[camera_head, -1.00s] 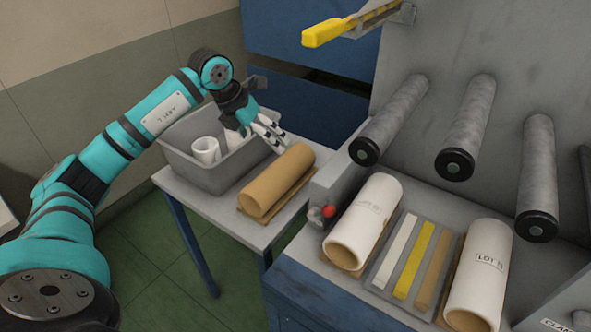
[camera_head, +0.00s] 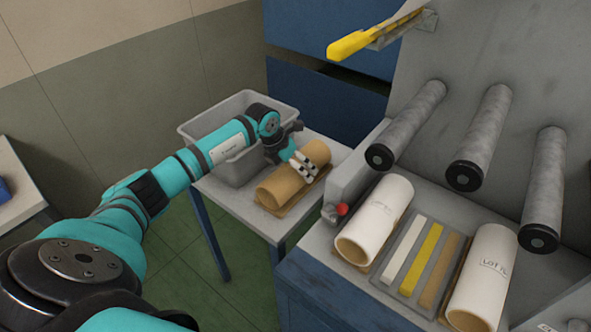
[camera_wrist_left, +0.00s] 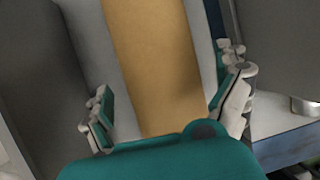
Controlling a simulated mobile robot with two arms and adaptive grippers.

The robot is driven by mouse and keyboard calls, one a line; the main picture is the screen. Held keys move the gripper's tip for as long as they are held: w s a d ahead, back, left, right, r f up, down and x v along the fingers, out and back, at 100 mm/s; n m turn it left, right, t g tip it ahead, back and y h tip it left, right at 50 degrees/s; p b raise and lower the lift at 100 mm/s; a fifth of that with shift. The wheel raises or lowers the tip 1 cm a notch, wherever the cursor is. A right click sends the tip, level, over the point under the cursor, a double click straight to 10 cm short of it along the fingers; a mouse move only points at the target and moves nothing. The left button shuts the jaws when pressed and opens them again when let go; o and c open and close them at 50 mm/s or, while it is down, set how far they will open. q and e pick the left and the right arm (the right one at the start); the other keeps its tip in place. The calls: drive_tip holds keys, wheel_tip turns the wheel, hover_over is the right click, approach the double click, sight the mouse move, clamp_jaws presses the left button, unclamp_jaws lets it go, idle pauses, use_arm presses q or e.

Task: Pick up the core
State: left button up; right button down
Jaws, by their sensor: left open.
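The brown cardboard core (camera_head: 283,187) lies on a flat brown cradle (camera_head: 302,203) on the small side table, beside the grey bin. My left gripper (camera_head: 302,168) is over the core's far part, with its fingers open. In the left wrist view the core (camera_wrist_left: 158,65) runs between the two spread fingers of the left gripper (camera_wrist_left: 168,105), with space on both sides. I cannot tell whether a finger touches it. My right gripper is not in view.
The grey bin (camera_head: 192,130) stands at the table's back left. The rewinder bench to the right holds two white rolls (camera_head: 375,220) (camera_head: 483,275) and a tray of coloured strips (camera_head: 408,285). Three grey rollers (camera_head: 478,140) and a yellow-handled lever (camera_head: 360,44) project above it.

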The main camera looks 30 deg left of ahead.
use_arm(q)
drive_tip(key=shift+x, duration=1.35)
drive_tip(key=shift+r, duration=0.1)
drive_tip(key=c, duration=1.2)
